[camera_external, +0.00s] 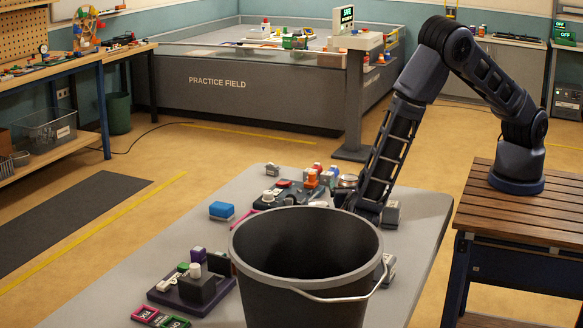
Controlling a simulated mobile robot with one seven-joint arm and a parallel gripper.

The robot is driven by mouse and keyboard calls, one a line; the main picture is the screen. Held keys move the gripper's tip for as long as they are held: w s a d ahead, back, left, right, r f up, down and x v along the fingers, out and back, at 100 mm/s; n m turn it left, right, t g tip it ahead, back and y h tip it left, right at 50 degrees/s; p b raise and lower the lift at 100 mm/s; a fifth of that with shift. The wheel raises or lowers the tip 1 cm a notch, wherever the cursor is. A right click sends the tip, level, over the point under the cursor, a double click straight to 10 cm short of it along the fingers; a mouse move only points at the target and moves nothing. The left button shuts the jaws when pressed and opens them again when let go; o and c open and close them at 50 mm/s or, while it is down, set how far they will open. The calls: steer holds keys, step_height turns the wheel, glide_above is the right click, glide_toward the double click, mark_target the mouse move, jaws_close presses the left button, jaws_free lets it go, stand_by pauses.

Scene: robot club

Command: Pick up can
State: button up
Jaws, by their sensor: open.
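My gripper (356,207) points down over the grey table at the end of my dark arm, just behind the bucket's far rim. Its jaws are open, with nothing seen between them; the fingertips are small and partly hidden. A round silver-topped thing (348,181) lies close to the gripper's left and may be the can, but it is too small and crowded to be sure. No other thing clearly reads as a can.
A large black bucket (305,290) with a wire handle stands in front and hides part of the table (235,185). Coloured parts crowd a dark tray left of the gripper. A blue block (221,210) lies apart. Grey blocks (392,214) stand right of the gripper.

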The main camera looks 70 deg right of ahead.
steer(key=x, duration=0.3)
steer(key=shift+w+d, duration=0.15)
steer(key=shift+d, duration=0.1)
steer(key=shift+c, duration=0.5)
steer(key=c, duration=1.2)
steer(key=shift+r, duration=0.1)
